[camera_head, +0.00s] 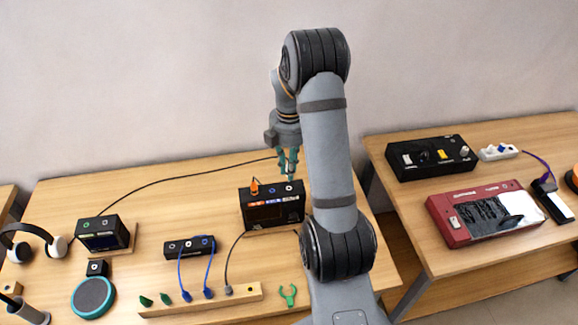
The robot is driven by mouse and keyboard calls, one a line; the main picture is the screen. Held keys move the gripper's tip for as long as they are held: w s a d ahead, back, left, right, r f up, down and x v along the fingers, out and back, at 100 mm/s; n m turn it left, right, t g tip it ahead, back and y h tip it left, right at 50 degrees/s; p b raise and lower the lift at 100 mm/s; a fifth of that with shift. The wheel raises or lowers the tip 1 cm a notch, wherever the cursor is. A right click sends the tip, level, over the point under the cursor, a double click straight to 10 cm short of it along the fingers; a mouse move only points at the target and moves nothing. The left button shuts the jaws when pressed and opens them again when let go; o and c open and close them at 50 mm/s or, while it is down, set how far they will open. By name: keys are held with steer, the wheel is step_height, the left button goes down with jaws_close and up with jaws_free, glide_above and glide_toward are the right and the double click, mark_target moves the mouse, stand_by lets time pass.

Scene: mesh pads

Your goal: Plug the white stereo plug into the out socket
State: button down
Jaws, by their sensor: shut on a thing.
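My gripper (288,168) is shut on what appears to be the white stereo plug, just above the right part of a black box (272,214). The plug is small and mostly hidden by the fingers. A black cable (165,180) runs from near the left black box toward my gripper. The black box has coloured labels on its front, an orange plug (254,187) standing in its top left, and small ringed sockets on its top. The labels are too small to read, so I cannot tell which socket is the out socket, or whether the plug touches one.
A small black box (103,234) stands at the left, with headphones (35,243) nearby. A middle box (189,246) has blue cables. A wooden rack (200,301) lies in front. On the right table are a black panel (431,157) and a red device (484,221).

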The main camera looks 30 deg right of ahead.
steer(key=shift+f+b, duration=0.4)
steer(key=shift+f, duration=0.45)
steer(key=shift+f+b, duration=1.6)
steer(key=shift+f, duration=0.45)
stand_by(0.8)
steer(key=c, duration=1.6)
jaws_free()
steer(key=shift+r, duration=0.1)
step_height(320, 180, up, 12)
steer(key=shift+f, duration=0.1)
steer(key=shift+f, duration=0.1)
step_height(320, 180, down, 11)
steer(key=shift+r+p, duration=0.2)
steer(key=shift+p, duration=0.3)
